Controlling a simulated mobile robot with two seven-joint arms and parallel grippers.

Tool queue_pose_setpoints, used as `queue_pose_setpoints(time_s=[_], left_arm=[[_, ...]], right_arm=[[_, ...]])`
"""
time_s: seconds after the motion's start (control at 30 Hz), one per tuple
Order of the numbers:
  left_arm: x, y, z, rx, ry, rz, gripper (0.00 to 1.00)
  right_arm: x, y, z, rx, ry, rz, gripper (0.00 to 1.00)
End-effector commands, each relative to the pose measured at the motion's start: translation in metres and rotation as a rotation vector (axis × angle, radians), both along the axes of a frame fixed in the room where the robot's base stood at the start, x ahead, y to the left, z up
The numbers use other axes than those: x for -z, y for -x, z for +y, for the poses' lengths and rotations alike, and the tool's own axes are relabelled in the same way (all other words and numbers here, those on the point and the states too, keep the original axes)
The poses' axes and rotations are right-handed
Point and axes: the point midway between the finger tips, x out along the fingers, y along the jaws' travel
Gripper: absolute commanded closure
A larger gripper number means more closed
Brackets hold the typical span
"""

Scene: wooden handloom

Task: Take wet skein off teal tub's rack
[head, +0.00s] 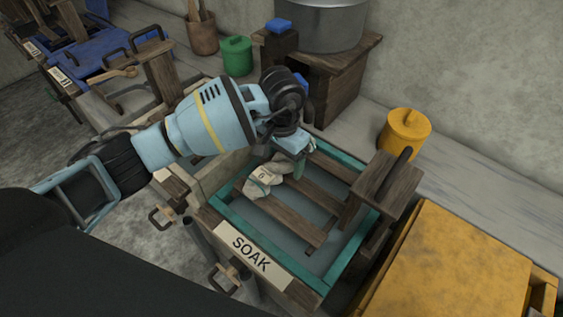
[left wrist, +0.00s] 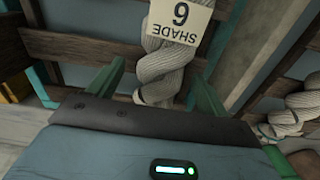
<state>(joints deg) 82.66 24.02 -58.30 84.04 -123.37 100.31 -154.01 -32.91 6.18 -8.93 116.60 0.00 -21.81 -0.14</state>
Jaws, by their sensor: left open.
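The pale grey twisted skein (head: 262,180) lies over the slats of the wooden rack (head: 285,217) in the teal-rimmed tub (head: 258,234), labelled SOAK. My left gripper (head: 300,158) is over the rack's far-left part, by the skein's far end. In the left wrist view its two green fingers (left wrist: 157,75) are open, one on each side of the skein. Whether they touch it cannot be told. My right gripper is not in view.
Another twisted skein (left wrist: 298,117) shows at the right of the left wrist view. A wooden block with a dark handle (head: 388,182) stands at the tub's right.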

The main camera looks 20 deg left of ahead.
Motion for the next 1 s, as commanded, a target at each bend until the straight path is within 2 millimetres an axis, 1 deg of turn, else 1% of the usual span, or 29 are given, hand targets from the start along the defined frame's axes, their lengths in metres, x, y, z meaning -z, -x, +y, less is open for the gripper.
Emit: queue_pose_setpoints(time_s=[0.03, 0.1, 0.3, 0.33, 0.7, 0.73, 1.0], left_arm=[[0.0043, 0.0004, 0.0001, -0.001, -0.001, 0.002, 0.22], [0.0069, 0.0000, 0.0004, -0.001, -0.001, 0.001, 0.22], [0.0074, -0.0001, 0.0004, -0.001, -0.001, 0.000, 0.22], [0.0074, -0.0001, 0.0004, -0.001, -0.001, 0.000, 0.23], [0.0071, 0.0000, 0.0003, 0.000, -0.001, 0.000, 0.72], [0.0068, -0.0002, 0.0002, 0.000, -0.001, -0.001, 0.74], [0.0055, -0.0003, 0.0003, 0.000, -0.001, -0.001, 0.74]], right_arm=[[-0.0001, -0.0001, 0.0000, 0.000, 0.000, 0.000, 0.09], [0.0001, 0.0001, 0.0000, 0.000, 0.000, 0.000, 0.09], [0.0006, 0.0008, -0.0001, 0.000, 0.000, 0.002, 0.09], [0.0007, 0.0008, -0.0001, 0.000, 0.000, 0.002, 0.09], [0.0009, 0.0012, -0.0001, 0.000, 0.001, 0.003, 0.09], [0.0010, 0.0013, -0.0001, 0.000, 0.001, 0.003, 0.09], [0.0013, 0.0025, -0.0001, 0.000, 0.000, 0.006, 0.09]])
